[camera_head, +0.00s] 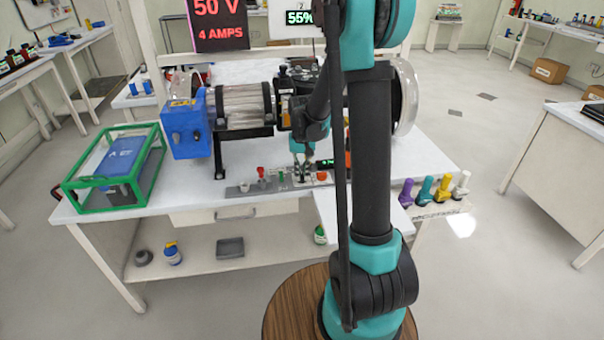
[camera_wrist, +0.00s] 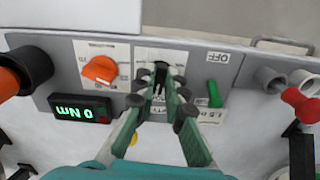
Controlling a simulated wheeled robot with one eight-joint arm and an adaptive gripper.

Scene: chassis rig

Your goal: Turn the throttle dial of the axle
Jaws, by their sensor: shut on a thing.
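The axle's grey control panel (camera_wrist: 215,75) fills the upper part of the wrist view and also shows along the bench front in the head view (camera_head: 240,190). My gripper (camera_wrist: 159,92) points down at its middle, between the orange knob (camera_wrist: 100,69) and the green switch (camera_wrist: 214,93). The fingers are closed around a small dark dial (camera_wrist: 161,68), mostly hidden between the fingertips. In the head view my gripper (camera_head: 303,174) is at the panel, partly behind my arm. A small display (camera_wrist: 80,115) shows a green 0 NM, upside down.
A red-topped lever (camera_wrist: 301,105) stands on the panel. Behind the panel is the axle rig with a blue housing (camera_head: 186,125) and a wrapped drum (camera_head: 243,106). A green-framed case (camera_head: 91,203) sits at left. Screens above read 50 V, 4 AMPS (camera_head: 219,22) and 55% (camera_head: 299,18).

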